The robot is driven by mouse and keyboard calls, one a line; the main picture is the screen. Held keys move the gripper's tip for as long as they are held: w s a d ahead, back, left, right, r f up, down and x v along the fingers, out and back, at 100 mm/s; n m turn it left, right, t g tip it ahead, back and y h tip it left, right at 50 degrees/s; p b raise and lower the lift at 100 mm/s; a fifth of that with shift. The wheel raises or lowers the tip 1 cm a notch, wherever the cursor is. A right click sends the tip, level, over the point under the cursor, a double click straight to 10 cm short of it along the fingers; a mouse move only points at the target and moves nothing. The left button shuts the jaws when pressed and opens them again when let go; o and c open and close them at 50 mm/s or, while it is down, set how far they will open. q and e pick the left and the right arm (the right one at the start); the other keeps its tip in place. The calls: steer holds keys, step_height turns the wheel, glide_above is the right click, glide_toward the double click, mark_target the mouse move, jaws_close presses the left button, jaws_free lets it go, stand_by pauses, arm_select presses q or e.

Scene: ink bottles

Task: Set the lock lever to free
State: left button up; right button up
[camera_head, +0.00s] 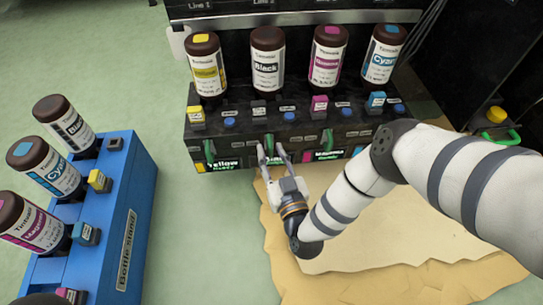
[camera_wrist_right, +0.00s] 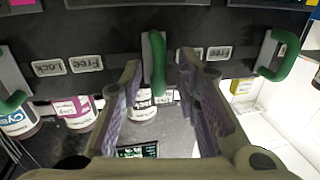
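A row of green lock levers runs along the lower front of the black ink unit. The lever (camera_head: 268,143) below the black ink bottle (camera_head: 267,62) has my right gripper (camera_head: 271,150) at it. In the wrist view this lever (camera_wrist_right: 155,62) hangs between the two fingers of my right gripper (camera_wrist_right: 158,68), with a gap on each side. The fingers are apart. A "Lock" label (camera_wrist_right: 48,68) and a "Free" label (camera_wrist_right: 86,63) show left of it; another "Free" label (camera_wrist_right: 220,53) is to the right.
Other levers flank it: the yellow one (camera_head: 209,150) and the magenta one (camera_head: 328,139). Yellow (camera_head: 206,66), magenta (camera_head: 328,56) and cyan (camera_head: 382,55) bottles stand above. A blue bottle stand (camera_head: 128,200) is at left. Cardboard (camera_head: 400,240) lies under my arm.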

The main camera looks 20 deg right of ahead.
jaws_close()
steer(key=d, duration=0.1)
steer(key=s+d+p, duration=0.1)
steer(key=d, duration=0.1)
steer(key=shift+r+p, duration=0.1)
steer(key=shift+p, duration=0.2)
steer(key=shift+d, duration=0.2)
jaws_free()
steer(key=shift+s, duration=0.1)
